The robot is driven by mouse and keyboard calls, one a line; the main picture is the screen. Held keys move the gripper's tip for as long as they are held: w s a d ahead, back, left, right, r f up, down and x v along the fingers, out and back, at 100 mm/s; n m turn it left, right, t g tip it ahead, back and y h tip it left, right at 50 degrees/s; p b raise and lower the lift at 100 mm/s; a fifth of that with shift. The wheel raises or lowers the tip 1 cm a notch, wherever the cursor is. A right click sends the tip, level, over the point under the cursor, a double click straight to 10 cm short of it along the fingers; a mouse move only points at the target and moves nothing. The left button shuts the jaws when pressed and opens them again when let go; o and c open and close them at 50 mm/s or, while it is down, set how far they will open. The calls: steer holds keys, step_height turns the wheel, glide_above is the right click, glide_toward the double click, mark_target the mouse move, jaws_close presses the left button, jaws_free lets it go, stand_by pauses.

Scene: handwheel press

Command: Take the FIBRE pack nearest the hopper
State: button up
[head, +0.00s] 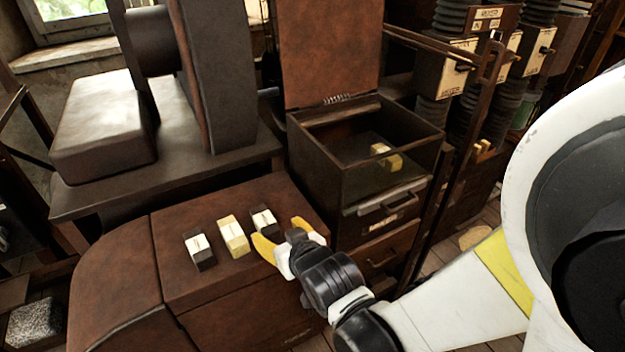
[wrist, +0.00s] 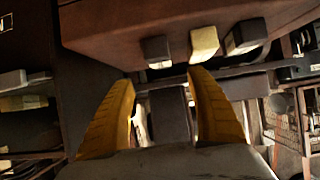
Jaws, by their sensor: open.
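Three small packs stand in a row on the brown bench (head: 285,292). The left pack (head: 205,259) is dark with a pale label, the middle pack (head: 233,238) is cream-yellow, and the right pack (head: 264,220) is dark with a pale label. Their lettering is too small to read, so I cannot tell which is FIBRE. An open lidded box (head: 318,160), possibly the hopper, stands right of the bench with a yellow pack (head: 388,160) inside. My gripper (head: 281,234) is open and empty beside the right pack. In the wrist view my gripper (wrist: 162,80) has the middle pack (wrist: 204,42) beyond its fingers.
A dark machine (head: 215,80) on a table stands behind the bench. Drawers with handles (head: 390,208) sit under the open box. Dark ribbed columns (head: 445,85) with labels stand at the back right. The bench top left of the packs is clear.

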mark_target(266, 221)
steer(key=b+x, duration=0.1)
steer(key=x, duration=0.3)
steer(key=shift+w+a+f, duration=0.2)
steer(key=b+x, duration=0.2)
steer(key=x, duration=0.4)
steer(key=shift+w+a, duration=0.15)
steer(key=shift+w, duration=0.05)
steer(key=shift+s, duration=0.1)
steer(key=shift+c, duration=0.9)
steer(key=c, duration=1.1)
